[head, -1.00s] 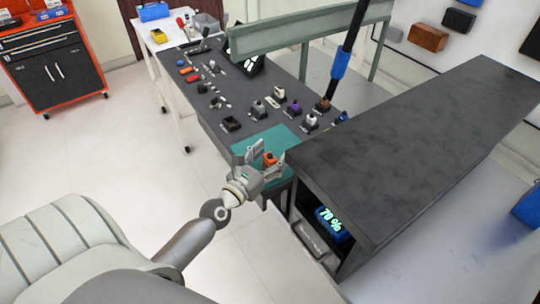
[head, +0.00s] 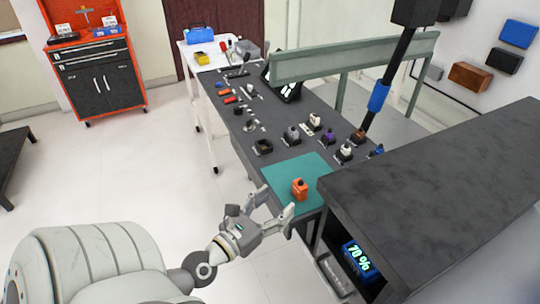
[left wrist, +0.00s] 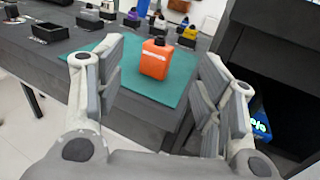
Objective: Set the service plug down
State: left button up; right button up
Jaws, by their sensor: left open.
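The orange service plug (head: 299,189) stands upright on the teal mat (head: 276,178) at the near end of the dark workbench. It also shows in the left wrist view (left wrist: 155,58), between and beyond the spread fingers. My left gripper (head: 276,206) is open and empty, just short of the plug on its near left side, and does not touch it. In the left wrist view the two padded fingers (left wrist: 158,90) are wide apart with a clear gap to the plug. My right gripper is not in view.
Several small connectors in dark holders (head: 292,136) stand behind the mat. A dark cabinet (head: 430,190) rises close on the right, with a blue unit reading 70% (head: 357,257) inside. A black post with a blue sleeve (head: 379,95) stands at the bench's far right.

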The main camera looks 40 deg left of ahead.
pick_arm(q)
jog(key=shift+s, duration=0.6)
jog(key=s+f+m+g, duration=0.3)
jog(key=f+m, duration=0.3)
jog(key=f, duration=0.6)
jog(key=s+d+f+m+g, duration=0.15)
jog(key=f+m, duration=0.45)
jog(key=f, duration=0.6)
jog(key=s+f+m+g, duration=0.4)
jog(key=f+m, duration=0.2)
jog(key=f, duration=0.5)
jog(key=s+d+f+m+g, duration=0.3)
jog(key=s+f+m+g, duration=0.1)
jog(key=s+f+m, duration=0.6)
jog(key=s+d+f+m+g, duration=0.4)
jog(key=s+f+m, duration=0.6)
jog(key=s, duration=0.3)
jog(key=shift+s+d+f+m, duration=0.2)
jog(key=shift+m, duration=0.1)
jog(key=shift+r+g, duration=0.1)
jog(key=shift+g, duration=0.15)
